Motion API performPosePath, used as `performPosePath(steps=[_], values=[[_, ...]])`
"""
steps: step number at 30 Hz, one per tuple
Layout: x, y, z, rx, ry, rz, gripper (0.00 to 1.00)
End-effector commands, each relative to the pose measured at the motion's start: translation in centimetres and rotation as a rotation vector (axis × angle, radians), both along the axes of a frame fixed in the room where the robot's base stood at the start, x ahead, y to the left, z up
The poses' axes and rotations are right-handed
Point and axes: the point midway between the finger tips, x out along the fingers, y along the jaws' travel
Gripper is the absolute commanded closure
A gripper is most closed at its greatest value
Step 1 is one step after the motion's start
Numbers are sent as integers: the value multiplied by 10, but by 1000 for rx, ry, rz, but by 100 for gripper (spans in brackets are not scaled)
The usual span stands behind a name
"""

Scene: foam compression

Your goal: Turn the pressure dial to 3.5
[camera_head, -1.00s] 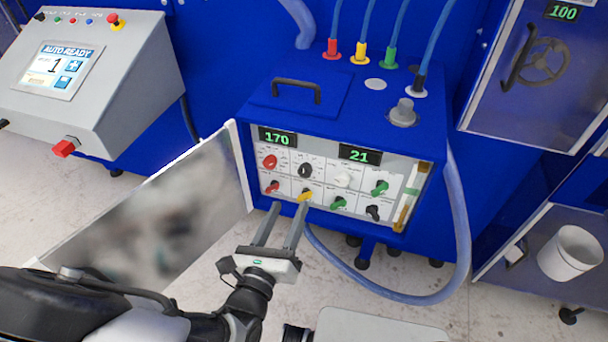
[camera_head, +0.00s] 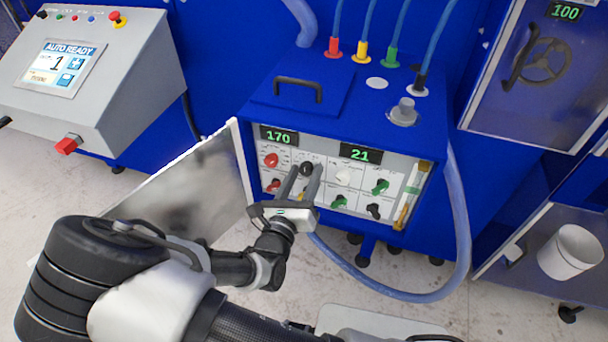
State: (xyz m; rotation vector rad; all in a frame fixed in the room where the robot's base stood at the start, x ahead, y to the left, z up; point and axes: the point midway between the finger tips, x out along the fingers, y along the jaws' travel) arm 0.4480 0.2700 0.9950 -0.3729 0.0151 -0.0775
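The control box has a panel (camera_head: 325,214) with several knobs in two rows. Its labels are too small to read, so I cannot tell which knob is the pressure dial. A black knob (camera_head: 306,169) is in the upper row, between a red knob (camera_head: 271,160) and a white knob (camera_head: 343,176). My gripper (camera_head: 304,171) is in front of the panel, its two fingers apart with the black knob showing between their tips. I cannot tell whether they touch it. The fingers partly hide the yellow knob (camera_head: 301,193). Displays read 170 (camera_head: 278,136) and 21 (camera_head: 360,154).
Green knobs (camera_head: 380,187) and another black knob (camera_head: 374,210) lie to the right. The open panel door (camera_head: 190,190) stands left of the box, close to my arm. A blue hose (camera_head: 459,220) curves around the right side. A grey console (camera_head: 95,75) stands at upper left.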

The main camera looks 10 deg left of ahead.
Motion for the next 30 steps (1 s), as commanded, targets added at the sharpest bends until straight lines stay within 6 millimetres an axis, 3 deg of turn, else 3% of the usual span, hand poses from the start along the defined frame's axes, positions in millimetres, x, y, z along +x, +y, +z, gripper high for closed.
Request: performPosePath(steps=[1, 6, 17, 30], values=[[0, 0, 0, 0, 0, 0, 67], [0, 0, 0, 0, 0, 0, 96], [0, 0, 0, 55, -4, -1, 96], [0, 1, -1, 394, -31, -1, 96]])
